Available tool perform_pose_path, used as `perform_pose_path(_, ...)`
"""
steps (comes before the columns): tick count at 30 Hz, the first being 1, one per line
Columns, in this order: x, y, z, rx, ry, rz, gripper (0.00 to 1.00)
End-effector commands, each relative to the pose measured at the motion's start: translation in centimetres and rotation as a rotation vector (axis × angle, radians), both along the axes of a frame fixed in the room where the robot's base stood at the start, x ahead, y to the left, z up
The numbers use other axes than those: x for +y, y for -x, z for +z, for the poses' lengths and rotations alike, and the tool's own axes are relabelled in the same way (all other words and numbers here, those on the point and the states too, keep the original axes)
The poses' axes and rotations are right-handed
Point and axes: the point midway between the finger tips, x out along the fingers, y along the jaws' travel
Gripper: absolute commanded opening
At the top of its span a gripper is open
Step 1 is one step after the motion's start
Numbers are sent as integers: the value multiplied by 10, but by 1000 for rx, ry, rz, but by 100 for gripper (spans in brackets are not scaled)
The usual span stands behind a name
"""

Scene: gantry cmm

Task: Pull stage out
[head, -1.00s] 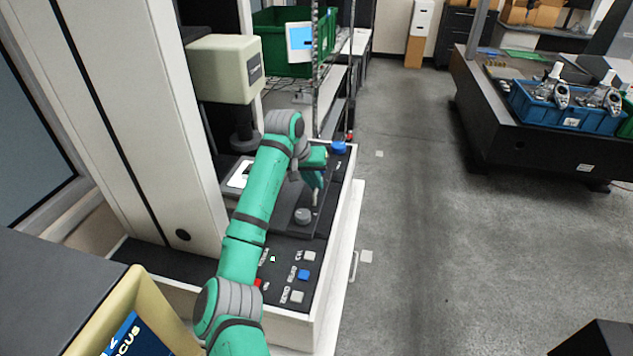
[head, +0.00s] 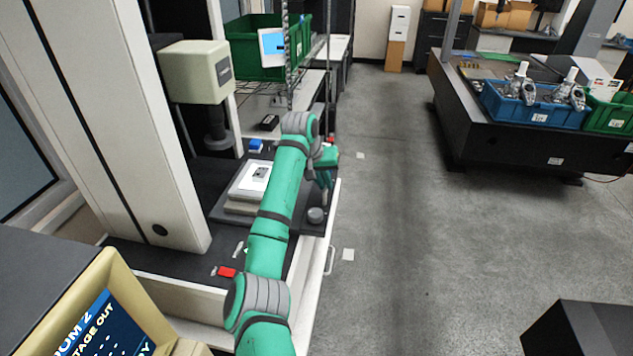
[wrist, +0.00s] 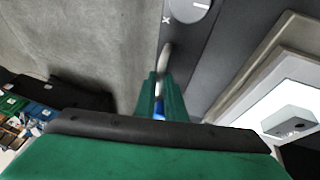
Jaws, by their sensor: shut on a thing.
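The stage is a dark flat plate (head: 230,213) on the instrument's base, carrying a pale block with a white sheet and a small grey part (head: 256,177). A round grey knob (head: 316,215) sits near its right end. In the head view my gripper (head: 323,190) is at the stage's right edge, behind the knob. In the wrist view my gripper (wrist: 161,95) is shut on a slim grey handle (wrist: 166,60) at the plate's edge; the knob (wrist: 188,8) and pale block (wrist: 268,95) show beyond. My arm hides part of the stage.
The tall white column (head: 120,120) and beige head (head: 196,72) stand left and behind the stage. A beige-framed screen (head: 105,325) is at front left. A red button (head: 226,272) shows on the base. Open grey floor (head: 390,230) lies right.

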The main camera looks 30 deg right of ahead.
Motion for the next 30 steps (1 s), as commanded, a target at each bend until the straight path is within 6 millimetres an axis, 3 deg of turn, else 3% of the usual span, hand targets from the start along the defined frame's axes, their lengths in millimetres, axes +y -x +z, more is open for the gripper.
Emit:
perform_pose_path(4, 1, -2, -1, -4, 1, 4, 0)
perform_pose_path(5, 1, -2, -1, -3, 1, 5, 17)
perform_pose_path(6, 2, -3, -1, -4, 0, 6, 27)
perform_pose_path(7, 3, -3, -1, -4, 1, 7, 29)
perform_pose_path(19, 10, -6, 7, -6, 3, 13, 29)
perform_pose_path(30, 31, 6, 66, -6, 3, 8, 29)
